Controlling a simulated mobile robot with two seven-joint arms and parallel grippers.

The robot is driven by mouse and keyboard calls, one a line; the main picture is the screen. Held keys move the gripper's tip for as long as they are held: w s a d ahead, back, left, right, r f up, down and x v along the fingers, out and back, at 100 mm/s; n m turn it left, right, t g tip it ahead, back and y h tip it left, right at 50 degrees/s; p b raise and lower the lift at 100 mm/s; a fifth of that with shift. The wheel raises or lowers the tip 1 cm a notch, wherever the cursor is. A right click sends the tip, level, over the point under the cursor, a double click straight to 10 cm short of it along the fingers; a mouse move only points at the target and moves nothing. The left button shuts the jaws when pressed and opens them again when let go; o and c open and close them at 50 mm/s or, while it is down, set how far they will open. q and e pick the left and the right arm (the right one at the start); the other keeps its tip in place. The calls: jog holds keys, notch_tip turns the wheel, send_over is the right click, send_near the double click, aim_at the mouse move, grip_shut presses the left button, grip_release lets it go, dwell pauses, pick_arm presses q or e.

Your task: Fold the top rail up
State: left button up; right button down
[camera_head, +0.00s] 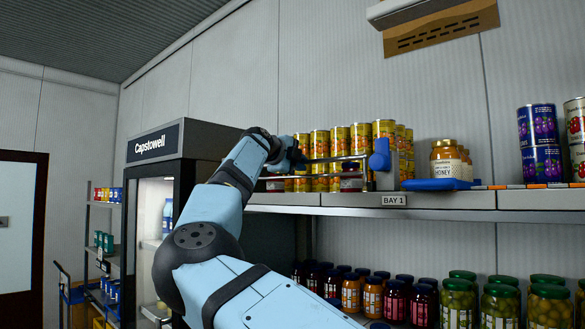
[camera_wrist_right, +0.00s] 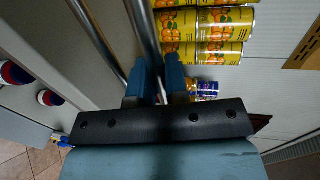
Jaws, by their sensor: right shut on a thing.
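The top rail (camera_head: 335,159) is a thin metal bar in front of yellow cans on the upper shelf. It runs level to a blue end bracket (camera_head: 380,158) on its right. My right gripper (camera_head: 298,157) is at the rail's left part, in front of the cans. In the right wrist view the blue fingers (camera_wrist_right: 156,82) are shut on the rail (camera_wrist_right: 146,35), which passes between them. A second bar (camera_wrist_right: 98,38) runs beside it. The rail's left end is hidden by my gripper. My left gripper is not in view.
Yellow cans (camera_head: 340,140) stand close behind the rail. A honey jar (camera_head: 446,158) and a blue piece (camera_head: 437,184) are to its right on the shelf (camera_head: 350,199). Jars (camera_head: 373,296) fill the level below. A dark-framed cooler (camera_head: 180,142) stands at left.

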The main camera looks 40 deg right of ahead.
dwell(0.3)
jog(key=c, duration=1.2)
grip_release()
jog(key=shift+d, duration=0.15)
jog(key=shift+o, duration=0.2)
jog(key=shift+a, duration=0.3)
jog(key=b+v, duration=0.3)
jog(key=v, duration=1)
jog(key=shift+s+r, duration=0.15)
jog(key=shift+s, duration=0.05)
